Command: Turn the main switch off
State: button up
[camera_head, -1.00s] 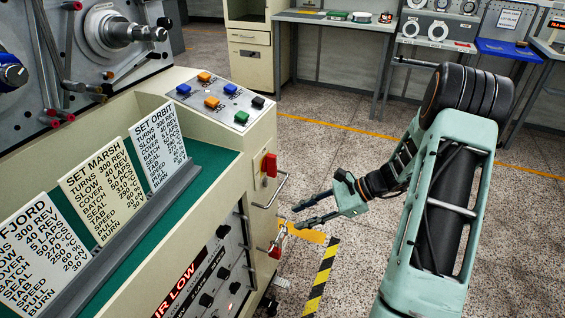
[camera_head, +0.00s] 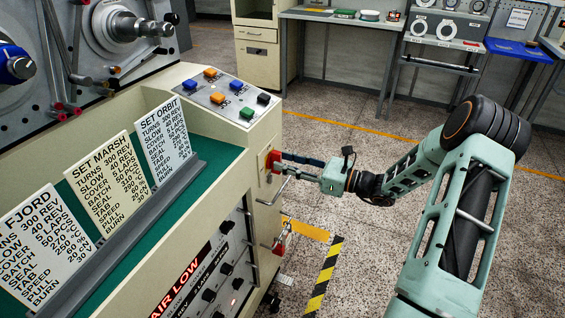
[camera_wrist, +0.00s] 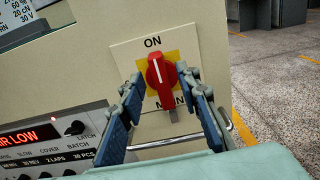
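The main switch is a red rotary knob (camera_wrist: 162,78) on a yellow square and a pale plate (camera_wrist: 125,55), lettered "ON" above and "MAIN" below. Its white line points up toward "ON". In the head view the red switch (camera_head: 274,158) sits on the right end face of the cream machine. My gripper (camera_wrist: 158,88) is open, with one blue-padded finger on each side of the knob. I cannot tell whether either finger touches it. In the head view my gripper (camera_head: 284,164) reaches the switch from the right.
A metal handle (camera_head: 275,190) sticks out below the switch. A red lever-like part (camera_head: 278,246) sits lower on the same face. Coloured buttons (camera_head: 228,94) are on the sloped panel above.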

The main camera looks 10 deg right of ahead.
jog(key=shift+x, duration=0.8)
jog(key=shift+c, duration=0.5)
grip_shut()
